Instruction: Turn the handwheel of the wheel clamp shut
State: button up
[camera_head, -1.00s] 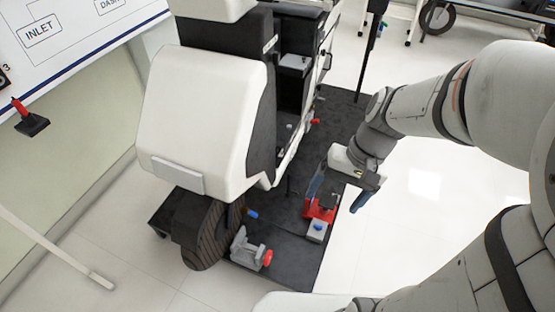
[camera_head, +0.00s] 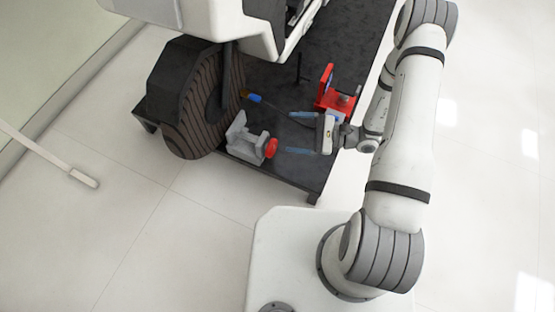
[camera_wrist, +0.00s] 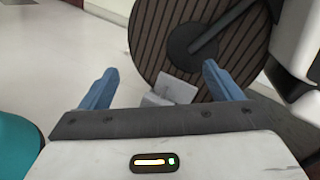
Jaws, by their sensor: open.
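The wheel clamp (camera_head: 240,139) is a grey block on the dark platform, beside the large brown ridged wheel (camera_head: 207,104). Its red handwheel (camera_head: 271,147) faces right, toward my gripper. My gripper (camera_head: 288,132) is open and empty, to the right of the handwheel, with its two blue fingers pointing left. The fingers look apart from the handwheel. In the wrist view, the grey clamp (camera_wrist: 176,90) shows between the fingertips of my gripper (camera_wrist: 160,85), with the wheel (camera_wrist: 160,35) behind it. The red handwheel is hidden there.
A red fixture (camera_head: 336,92) stands on the dark platform (camera_head: 300,178) behind my gripper. A blue-tipped lever (camera_head: 254,98) sticks out near the wheel. The white body (camera_head: 235,25) overhangs at the back. A teal object (camera_wrist: 15,145) shows at the wrist view's left edge. Pale floor is open in front.

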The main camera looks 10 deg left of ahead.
aim_at(274, 149)
notch_tip(274, 149, down, 16)
jog(key=m+t+b, duration=0.5)
jog(key=shift+h, duration=0.3)
jog(key=shift+b+x, duration=1.2)
jog(key=shift+x, duration=2.2)
jog(key=shift+c, duration=0.5)
jog(key=c, duration=0.9)
jog(key=shift+d, duration=0.2)
jog(key=shift+a, duration=0.2)
